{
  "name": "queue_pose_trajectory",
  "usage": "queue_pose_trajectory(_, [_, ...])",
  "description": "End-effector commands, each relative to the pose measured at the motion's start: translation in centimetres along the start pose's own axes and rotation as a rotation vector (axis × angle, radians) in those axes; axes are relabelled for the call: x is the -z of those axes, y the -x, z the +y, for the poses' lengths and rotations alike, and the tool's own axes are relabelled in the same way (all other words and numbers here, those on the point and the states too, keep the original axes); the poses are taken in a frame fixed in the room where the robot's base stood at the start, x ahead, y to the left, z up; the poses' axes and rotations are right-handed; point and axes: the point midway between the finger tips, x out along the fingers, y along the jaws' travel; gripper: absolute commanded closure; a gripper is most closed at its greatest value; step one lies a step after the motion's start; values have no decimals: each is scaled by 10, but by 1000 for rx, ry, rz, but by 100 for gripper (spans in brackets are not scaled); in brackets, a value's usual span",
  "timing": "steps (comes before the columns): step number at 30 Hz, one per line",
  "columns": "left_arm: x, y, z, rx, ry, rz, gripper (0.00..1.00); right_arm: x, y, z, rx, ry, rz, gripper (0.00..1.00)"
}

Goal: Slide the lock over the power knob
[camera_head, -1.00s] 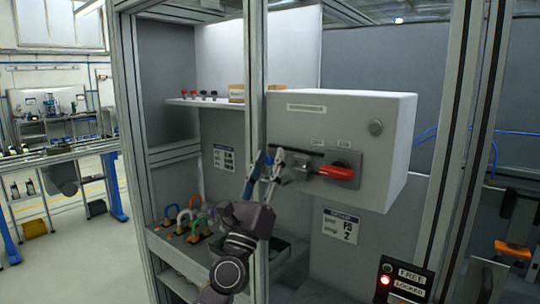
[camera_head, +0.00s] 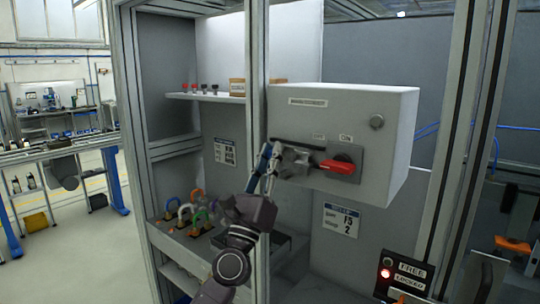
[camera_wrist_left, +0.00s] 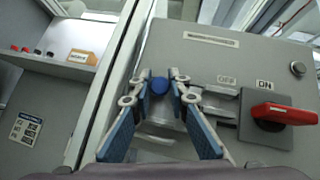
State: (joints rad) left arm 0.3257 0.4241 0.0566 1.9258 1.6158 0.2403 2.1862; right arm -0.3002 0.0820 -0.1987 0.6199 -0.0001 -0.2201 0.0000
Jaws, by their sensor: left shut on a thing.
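The power knob (camera_head: 338,166) is a red handle on a dark plate at the front of a grey box, lying roughly level. In the left wrist view the red knob (camera_wrist_left: 285,113) sits below the "ON" label. The grey metal lock (camera_head: 294,160) is on a dark rail left of the knob. My left gripper (camera_head: 267,160) is at the lock's left end. In the left wrist view my left gripper (camera_wrist_left: 163,84) is shut on a small round blue grip (camera_wrist_left: 160,87), seemingly part of the lock. Fingers hide part of the lock. My right gripper is out of view.
A vertical frame post (camera_head: 256,60) stands just left of the grey box (camera_head: 340,115). A shelf (camera_head: 200,98) with small knobs and a tray of coloured padlocks (camera_head: 190,213) are to the left. A FREE/LOCKED panel (camera_head: 402,277) has a red light lit at lower right.

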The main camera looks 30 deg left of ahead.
Motion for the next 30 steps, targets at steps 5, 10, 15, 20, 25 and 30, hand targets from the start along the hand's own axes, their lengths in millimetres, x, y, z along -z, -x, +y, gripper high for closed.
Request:
queue_pose_trajectory(5, [6,5,-30,1,8,3,100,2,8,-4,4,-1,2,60])
queue_pose_trajectory(10, [10,10,-51,1,6,3,100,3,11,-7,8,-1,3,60])
queue_pose_trajectory(15, [12,12,-57,4,2,4,100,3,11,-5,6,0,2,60])
queue_pose_trajectory(20, [13,12,-56,4,2,5,100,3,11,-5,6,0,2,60])
queue_pose_trajectory(25, [12,12,-56,4,2,5,69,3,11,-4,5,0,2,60])
queue_pose_trajectory(30, [12,11,-56,2,2,3,66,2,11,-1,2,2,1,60])
